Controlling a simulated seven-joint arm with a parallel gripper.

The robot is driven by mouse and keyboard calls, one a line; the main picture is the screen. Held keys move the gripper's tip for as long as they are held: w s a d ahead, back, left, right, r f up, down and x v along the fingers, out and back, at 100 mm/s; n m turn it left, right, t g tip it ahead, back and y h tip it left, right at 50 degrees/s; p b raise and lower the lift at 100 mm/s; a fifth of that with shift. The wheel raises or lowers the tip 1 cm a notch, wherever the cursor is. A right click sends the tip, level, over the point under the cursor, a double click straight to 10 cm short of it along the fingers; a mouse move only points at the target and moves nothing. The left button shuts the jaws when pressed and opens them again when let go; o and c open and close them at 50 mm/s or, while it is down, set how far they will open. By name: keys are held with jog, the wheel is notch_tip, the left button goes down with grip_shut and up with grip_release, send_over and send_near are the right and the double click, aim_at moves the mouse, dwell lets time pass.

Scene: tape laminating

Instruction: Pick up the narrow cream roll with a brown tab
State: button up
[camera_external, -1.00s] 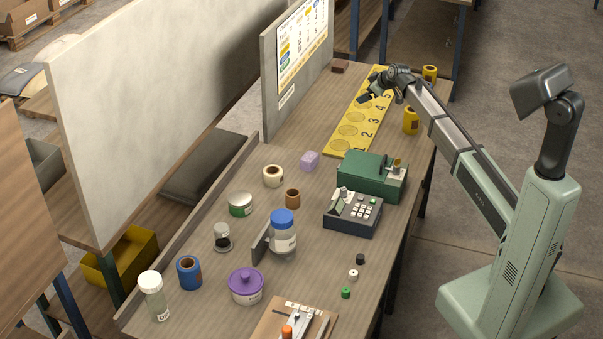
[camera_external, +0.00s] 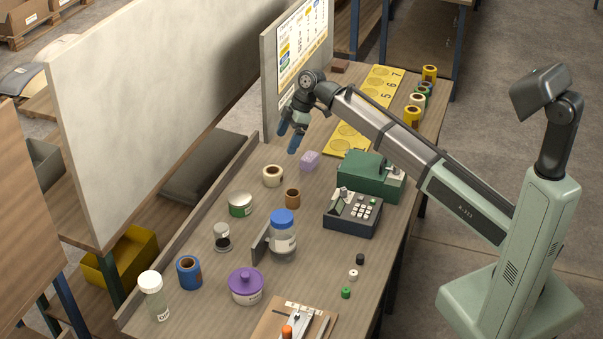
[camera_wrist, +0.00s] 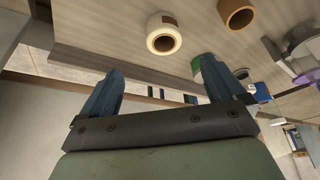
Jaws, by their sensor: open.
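My gripper (camera_external: 289,138) is open and empty, blue fingers pointing down, in the air behind the roll near the signboard. In the wrist view my gripper's fingertips (camera_wrist: 160,70) stand apart, with the roll beyond the gap and not touched. Another whitish roll (camera_external: 417,99) stands among the rolls at the far right.
The signboard (camera_external: 268,90) rises near my gripper.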

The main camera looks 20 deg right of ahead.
aim_at(279, 168)
jog(key=x, duration=0.8)
jog(key=shift+s+a+r, duration=0.1)
jog(key=shift+s, duration=0.1)
jog(key=shift+x, duration=3)
jog(key=shift+s+d, duration=0.15)
jog(key=shift+d, duration=0.1)
jog(key=c, duration=1.1)
jog(key=shift+o, duration=0.2)
